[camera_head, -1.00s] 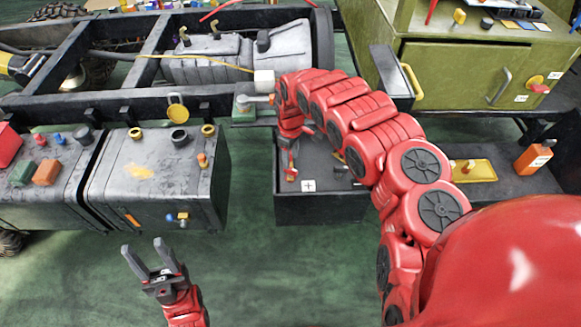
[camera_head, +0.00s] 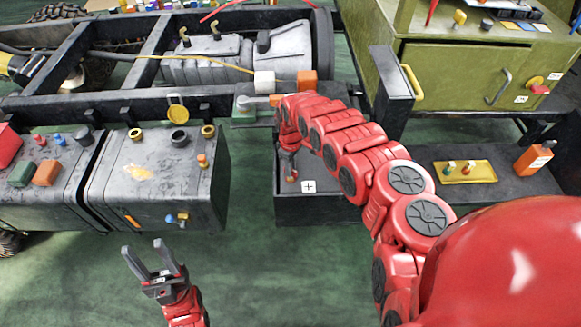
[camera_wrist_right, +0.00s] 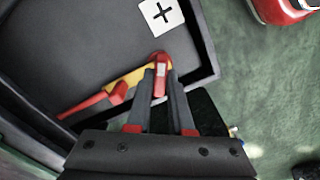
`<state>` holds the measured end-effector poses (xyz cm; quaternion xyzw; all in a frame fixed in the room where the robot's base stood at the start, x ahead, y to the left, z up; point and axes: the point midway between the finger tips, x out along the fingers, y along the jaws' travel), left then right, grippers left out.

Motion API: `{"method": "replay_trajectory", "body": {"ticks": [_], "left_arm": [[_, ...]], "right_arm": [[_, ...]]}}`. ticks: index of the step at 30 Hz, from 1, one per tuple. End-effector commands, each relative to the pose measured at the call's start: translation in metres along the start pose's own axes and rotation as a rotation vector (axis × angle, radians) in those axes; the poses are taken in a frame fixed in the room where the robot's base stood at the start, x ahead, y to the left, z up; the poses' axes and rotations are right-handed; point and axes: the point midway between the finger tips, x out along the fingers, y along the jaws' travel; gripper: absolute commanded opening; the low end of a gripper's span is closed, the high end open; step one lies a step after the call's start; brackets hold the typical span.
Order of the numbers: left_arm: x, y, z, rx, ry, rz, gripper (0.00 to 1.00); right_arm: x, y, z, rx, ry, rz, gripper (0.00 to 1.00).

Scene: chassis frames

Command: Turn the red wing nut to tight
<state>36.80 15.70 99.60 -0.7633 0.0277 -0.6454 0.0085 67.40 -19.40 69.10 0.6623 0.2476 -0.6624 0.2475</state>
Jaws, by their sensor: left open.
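The red wing nut (camera_wrist_right: 160,82) shows in the right wrist view inside a dark tray, close to its "+" label. A yellow strip with a red part lies beside it on the left. My right gripper (camera_wrist_right: 161,77) has a finger on each side of the nut's red wing, with no clear gap between them; it looks shut on it. In the head view my right gripper (camera_head: 290,176) reaches down into the tray (camera_head: 318,211), and the nut is mostly hidden there. My left gripper (camera_head: 151,259) is open and empty over the green floor.
A white label with a plus (camera_head: 308,187) is on the tray. The black tank (camera_head: 150,190) stands left of it, with caps on top. A yellow dish (camera_head: 465,172) and an orange bottle (camera_head: 534,158) stand on the right shelf. Green floor is clear in front.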

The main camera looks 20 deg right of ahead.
Motion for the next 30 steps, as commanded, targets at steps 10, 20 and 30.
{"method": "replay_trajectory", "body": {"ticks": [10,20,30], "left_arm": [[0.0000,0.0000,0.0000,0.000,0.000,0.000,0.50],[0.0020,-0.0001,-0.0004,0.000,0.000,0.000,0.50],[0.0059,-0.0003,-0.0010,0.000,0.000,0.000,0.50]], "right_arm": [[0.0000,0.0000,0.0000,0.001,0.000,0.000,0.00],[-0.0009,0.0000,-0.0011,0.076,0.002,0.001,0.00],[-0.0008,-0.0007,-0.0006,0.343,-0.001,-0.001,0.00]]}}
